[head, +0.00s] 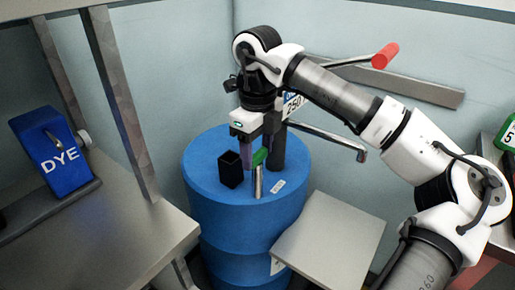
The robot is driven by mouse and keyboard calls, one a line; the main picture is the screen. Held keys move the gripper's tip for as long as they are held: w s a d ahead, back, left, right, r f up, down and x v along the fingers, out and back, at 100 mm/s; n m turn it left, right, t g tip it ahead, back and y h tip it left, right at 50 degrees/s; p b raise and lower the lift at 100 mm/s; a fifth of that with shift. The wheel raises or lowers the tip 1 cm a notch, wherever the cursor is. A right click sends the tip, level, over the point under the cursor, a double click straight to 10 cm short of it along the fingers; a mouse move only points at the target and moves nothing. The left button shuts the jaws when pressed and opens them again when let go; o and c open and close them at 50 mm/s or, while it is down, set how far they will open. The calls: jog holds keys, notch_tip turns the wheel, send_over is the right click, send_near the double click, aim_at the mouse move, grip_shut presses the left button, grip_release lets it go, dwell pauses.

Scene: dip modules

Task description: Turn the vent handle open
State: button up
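A blue drum (212,205) stands in the corner. The other finger is partly hidden, so I cannot tell whether the fingers touch or grip the handle.
A black open box (230,169) and a dark upright pipe (278,150) with a metal spout (335,138) are on the drum. A red-gripped lever (385,56) extends behind my arm. A grey table (330,240) stands in front. A blue DYE container (55,150) is at left.

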jog(key=shift+c, duration=0.7)
jog(key=shift+n, duration=0.3)
jog(key=n, duration=1.2)
jog(key=shift+n+p, duration=0.35)
jog(key=shift+n, duration=2.35)
